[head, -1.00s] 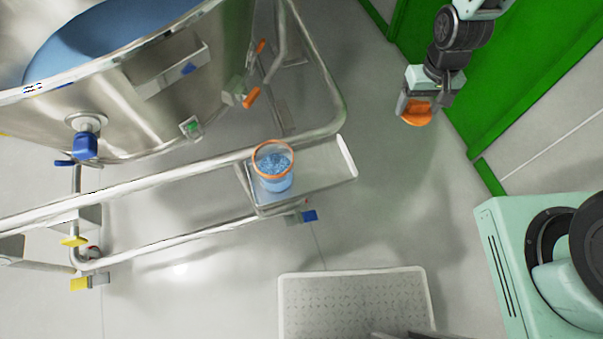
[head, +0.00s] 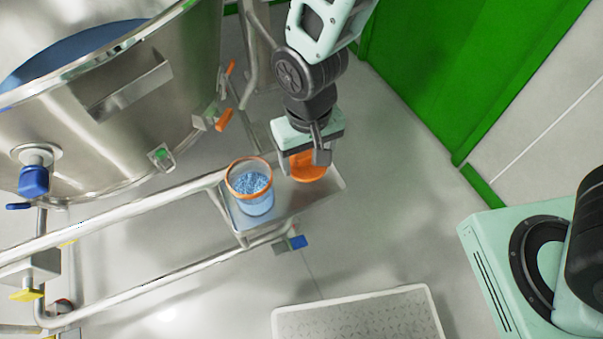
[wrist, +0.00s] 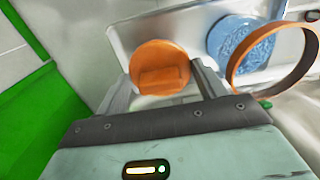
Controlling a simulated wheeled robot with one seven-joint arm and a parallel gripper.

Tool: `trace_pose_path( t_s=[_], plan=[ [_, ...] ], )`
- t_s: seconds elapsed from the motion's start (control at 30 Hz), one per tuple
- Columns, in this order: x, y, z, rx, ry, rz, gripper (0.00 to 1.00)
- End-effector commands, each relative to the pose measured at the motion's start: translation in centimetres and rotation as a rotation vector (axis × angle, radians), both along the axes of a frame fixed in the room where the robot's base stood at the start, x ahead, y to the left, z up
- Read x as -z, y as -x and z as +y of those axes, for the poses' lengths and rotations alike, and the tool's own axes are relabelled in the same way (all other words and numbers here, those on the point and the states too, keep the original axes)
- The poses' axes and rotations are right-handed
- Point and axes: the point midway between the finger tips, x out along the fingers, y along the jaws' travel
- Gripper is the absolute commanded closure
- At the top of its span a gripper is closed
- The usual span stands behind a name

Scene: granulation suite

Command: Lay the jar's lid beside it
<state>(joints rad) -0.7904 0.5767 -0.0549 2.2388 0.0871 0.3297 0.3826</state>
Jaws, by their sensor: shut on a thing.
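The jar (head: 257,203) is clear with an orange rim and holds blue granules. It stands open and upright on a small metal shelf (head: 293,202) in the head view. The orange lid (head: 309,168) is between the fingers of my gripper (head: 307,160), just right of the jar, over the right part of the shelf. In the wrist view, the lid (wrist: 160,66) shows between the two fingers, apart from the jar (wrist: 235,40) at right. My gripper is shut on the lid. I cannot tell whether the lid touches the shelf.
A large steel vessel (head: 120,110) stands left of the shelf. A pipe frame (head: 110,223) runs along the shelf's left side. A perforated light step (head: 360,315) lies below. Green panels (head: 440,70) stand at upper right. Open floor lies right of the shelf.

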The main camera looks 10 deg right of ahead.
Motion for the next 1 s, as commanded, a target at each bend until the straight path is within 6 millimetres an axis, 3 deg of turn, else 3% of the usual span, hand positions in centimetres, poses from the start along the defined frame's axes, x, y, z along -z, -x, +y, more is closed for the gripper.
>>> trace_pose_path(
  t_s=[0.43,0.8,0.83,0.87,1.0],
  plan=[
    [4.9,0.0,0.0,-0.001,0.002,0.002,0.52],
    [5.4,0.0,0.0,-0.001,-0.001,-0.001,0.52],
    [5.3,0.0,0.0,-0.001,-0.001,-0.001,0.25],
    [5.3,0.0,0.0,-0.001,-0.001,-0.001,0.20],
    [5.3,0.0,0.0,-0.001,-0.001,-0.001,0.20]
  ],
)
